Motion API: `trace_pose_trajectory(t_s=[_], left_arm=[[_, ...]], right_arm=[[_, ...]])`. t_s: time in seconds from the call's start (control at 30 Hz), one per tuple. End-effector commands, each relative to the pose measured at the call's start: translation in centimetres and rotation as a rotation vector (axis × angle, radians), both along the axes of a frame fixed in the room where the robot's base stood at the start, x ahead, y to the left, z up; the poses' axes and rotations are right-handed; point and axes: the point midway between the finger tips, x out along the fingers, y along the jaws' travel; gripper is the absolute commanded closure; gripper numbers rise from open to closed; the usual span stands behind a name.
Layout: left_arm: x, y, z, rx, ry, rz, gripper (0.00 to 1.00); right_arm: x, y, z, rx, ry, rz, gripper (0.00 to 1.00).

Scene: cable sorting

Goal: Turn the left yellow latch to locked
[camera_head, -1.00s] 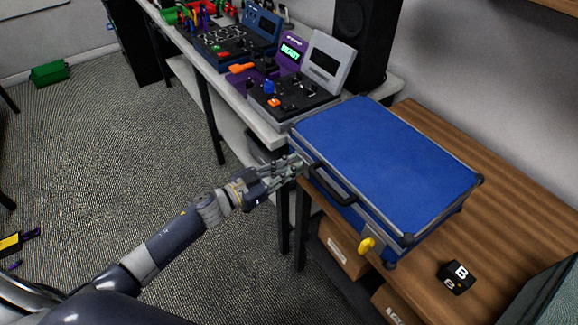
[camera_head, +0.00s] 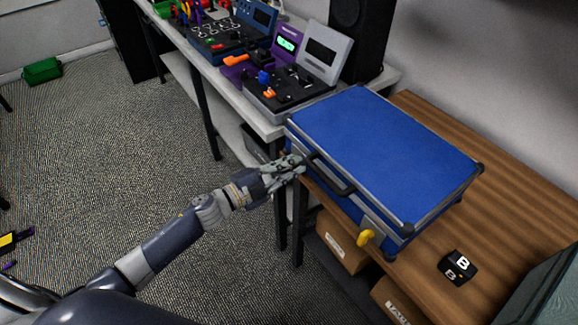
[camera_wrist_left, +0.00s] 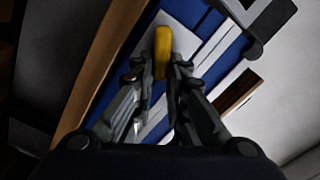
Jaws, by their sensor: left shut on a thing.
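A closed blue case (camera_head: 385,150) with metal edges lies on the wooden table. Its right yellow latch (camera_head: 366,238) shows on the front side, to the right of the black handle (camera_head: 330,176). My left gripper (camera_head: 300,163) is at the left part of the case's front and covers the left latch in the head view. In the left wrist view, the left yellow latch (camera_wrist_left: 162,50) stands between the fingertips of my left gripper (camera_wrist_left: 162,70), and the fingers are shut on it. My right gripper is out of view.
The wooden table (camera_head: 520,200) carries a small black cube (camera_head: 458,267) with white letters, right of the case. A grey bench (camera_head: 262,122) with devices and a black speaker (camera_head: 364,40) stands behind. Cardboard boxes (camera_head: 341,245) sit below the table.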

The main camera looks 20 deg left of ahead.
Motion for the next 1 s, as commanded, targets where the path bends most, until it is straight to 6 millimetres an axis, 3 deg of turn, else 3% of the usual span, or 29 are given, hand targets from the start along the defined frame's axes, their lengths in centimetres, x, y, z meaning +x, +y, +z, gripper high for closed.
trace_pose_trajectory(t_s=[0.5,1.0], left_arm=[[-0.2,-0.3,-1.2,0.329,-0.257,-0.001,1.0],[-0.2,-0.3,-1.4,0.437,-0.339,0.0,1.0]], right_arm=[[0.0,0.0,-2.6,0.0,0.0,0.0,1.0],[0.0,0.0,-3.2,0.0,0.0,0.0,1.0]])
